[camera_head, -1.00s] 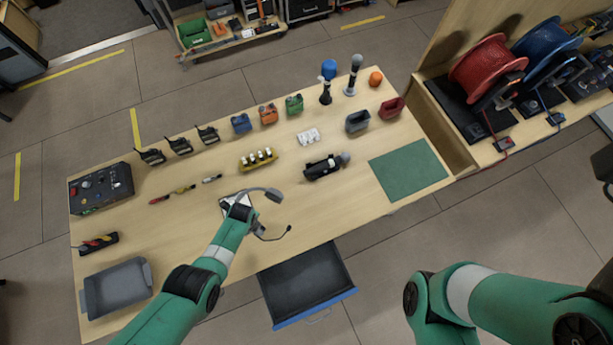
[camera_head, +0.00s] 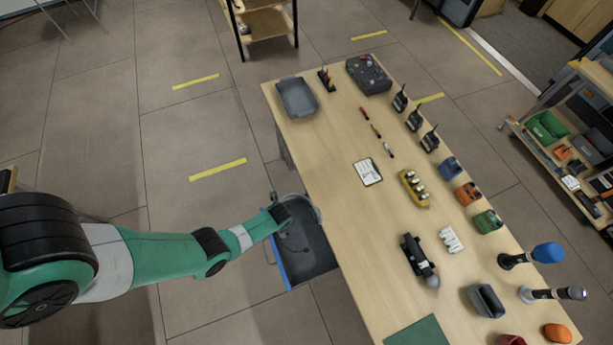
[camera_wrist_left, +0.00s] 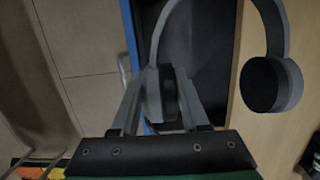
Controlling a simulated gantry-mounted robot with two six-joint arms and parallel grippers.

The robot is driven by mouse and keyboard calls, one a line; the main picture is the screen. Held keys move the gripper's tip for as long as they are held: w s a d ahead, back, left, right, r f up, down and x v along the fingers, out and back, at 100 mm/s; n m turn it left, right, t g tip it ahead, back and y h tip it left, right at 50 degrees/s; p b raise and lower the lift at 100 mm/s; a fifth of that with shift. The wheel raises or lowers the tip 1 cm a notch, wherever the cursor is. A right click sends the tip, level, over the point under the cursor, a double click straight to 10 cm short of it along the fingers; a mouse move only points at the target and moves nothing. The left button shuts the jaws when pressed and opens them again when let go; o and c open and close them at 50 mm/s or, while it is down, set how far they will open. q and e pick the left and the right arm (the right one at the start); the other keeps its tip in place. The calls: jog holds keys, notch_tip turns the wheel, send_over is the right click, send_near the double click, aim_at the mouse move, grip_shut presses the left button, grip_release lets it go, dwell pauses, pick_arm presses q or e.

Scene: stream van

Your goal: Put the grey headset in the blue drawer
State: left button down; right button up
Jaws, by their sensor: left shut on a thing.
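The grey headset (camera_wrist_left: 282,30) hangs in my left gripper (camera_wrist_left: 160,98), which is shut around one ear cup. The other ear cup (camera_wrist_left: 272,85) sticks out to the right over the table edge in the wrist view. The blue drawer (camera_head: 312,258), dark inside with a blue front (camera_head: 281,266), is pulled out from the table. In the head view my left gripper (camera_head: 284,213) is over the drawer's far end, with part of the headset (camera_head: 312,203) showing beside it. The headset's exact height above the drawer is unclear. My right gripper is out of view.
The wooden table (camera_head: 345,215) stands right of the drawer. On it are a clipboard (camera_head: 368,172), a yellow battery holder (camera_head: 413,187), a black device (camera_head: 418,257), a grey tray (camera_head: 298,97) and several radios. Floor left of the drawer is clear.

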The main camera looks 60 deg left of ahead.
pick_arm(q)
jog(key=shift+a+f, duration=0.1)
jog(key=shift+a, duration=0.25)
jog(key=shift+w+d, duration=0.1)
jog(key=shift+d, duration=0.05)
notch_tip(320, 180, down, 14)
jog(key=b, duration=1.3)
jog(key=shift+b, duration=0.4)
jog(key=shift+r, duration=0.2)
notch_tip(320, 180, down, 5)
jog(key=b, duration=0.3)
jog(key=shift+r+b, duration=0.1)
jog(key=shift+b, duration=0.25)
jog(key=c, duration=0.7)
grip_release()
